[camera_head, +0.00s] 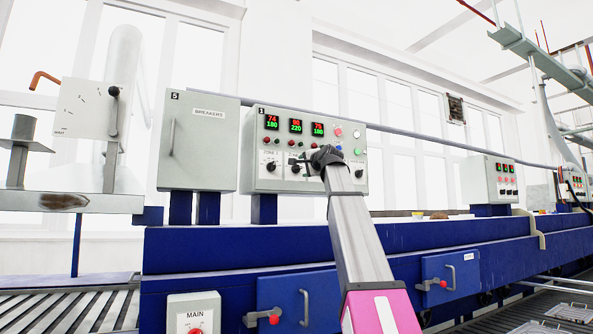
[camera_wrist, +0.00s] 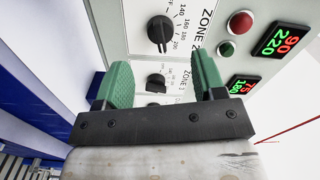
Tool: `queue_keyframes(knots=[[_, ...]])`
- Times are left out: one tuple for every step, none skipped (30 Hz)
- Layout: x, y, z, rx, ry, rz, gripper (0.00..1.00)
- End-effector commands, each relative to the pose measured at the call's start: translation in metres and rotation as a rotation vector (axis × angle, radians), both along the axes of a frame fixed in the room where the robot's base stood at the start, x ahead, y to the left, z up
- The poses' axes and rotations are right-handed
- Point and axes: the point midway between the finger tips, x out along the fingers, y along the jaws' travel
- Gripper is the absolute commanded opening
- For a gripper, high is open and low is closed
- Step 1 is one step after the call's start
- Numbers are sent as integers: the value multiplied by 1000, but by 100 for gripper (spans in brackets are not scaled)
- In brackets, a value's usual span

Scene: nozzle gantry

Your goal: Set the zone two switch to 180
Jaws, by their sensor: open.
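The grey control box (camera_head: 256,150) has three red-and-green displays; the middle one (camera_head: 295,126) reads 90 over 220. Below sit a row of dark rotary switches, including the middle switch (camera_head: 296,168). In the wrist view a black switch (camera_wrist: 160,32) with marks 140 to 200 lies beyond the green fingers, beside a ZONE label whose number is partly covered. It appears level with the 90/220 display (camera_wrist: 285,40).
Another switch (camera_wrist: 155,80) shows between my fingers in the wrist view. Red and green lamps are beside the switches. A breaker box (camera_head: 205,150) stands left of the panel. The blue machine body (camera_head: 210,255) runs below, with handles protruding.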

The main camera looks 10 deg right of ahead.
Motion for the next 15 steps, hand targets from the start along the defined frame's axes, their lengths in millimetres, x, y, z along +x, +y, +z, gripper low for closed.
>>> queue_keyframes(knots=[[11,3,2,0,0,0,63],[16,4,2,0,0,0,63],[23,7,2,0,0,1,63],[29,8,1,1,1,1,63],[34,10,1,1,1,1,63],[41,13,1,0,1,2,63],[46,14,2,0,1,1,63],[51,16,2,0,0,1,63],[56,17,2,-1,0,0,63],[60,18,2,-1,-1,-1,63],[64,19,1,-1,-1,-1,63],[67,21,1,-1,0,-1,63],[70,22,1,-1,0,-1,63],[72,22,0,-1,0,-1,63],[73,23,0,-1,0,-1,63]])
